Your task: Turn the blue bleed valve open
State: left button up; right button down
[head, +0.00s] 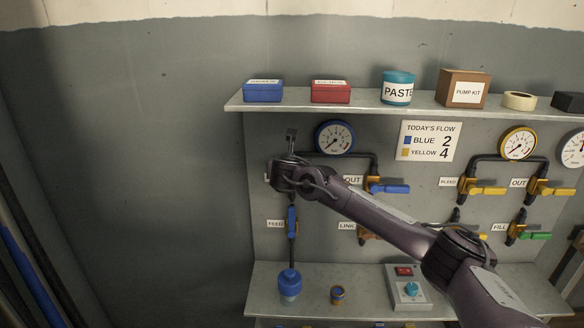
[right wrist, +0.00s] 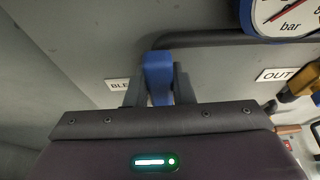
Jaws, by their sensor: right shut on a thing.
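The blue bleed valve's handle (right wrist: 158,76) shows in the right wrist view, beside a partly covered label (right wrist: 118,85) reading "BLE". My right gripper (right wrist: 160,92) has one finger on each side of the handle and is shut on it. In the head view my right arm reaches across the panel from the lower right, and its gripper (head: 291,140) is at the panel's upper left, left of the blue gauge (head: 335,137). There my wrist hides the bleed valve. My left gripper is not in view.
A blue-handled feed valve (head: 292,219) sits just below my wrist. The blue out valve (head: 389,188) is to the right. A shelf (head: 236,101) with boxes and a paste tub runs above. A lower shelf (head: 258,301) holds a blue bottle (head: 289,287) and a switch box (head: 409,291).

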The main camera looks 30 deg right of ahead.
jog(key=c, duration=1.2)
grip_release()
jog(key=shift+c, duration=0.2)
jog(key=b+v, duration=0.1)
jog(key=v, duration=0.6)
jog(key=shift+s+a+r, duration=0.15)
jog(key=shift+s+a, duration=0.1)
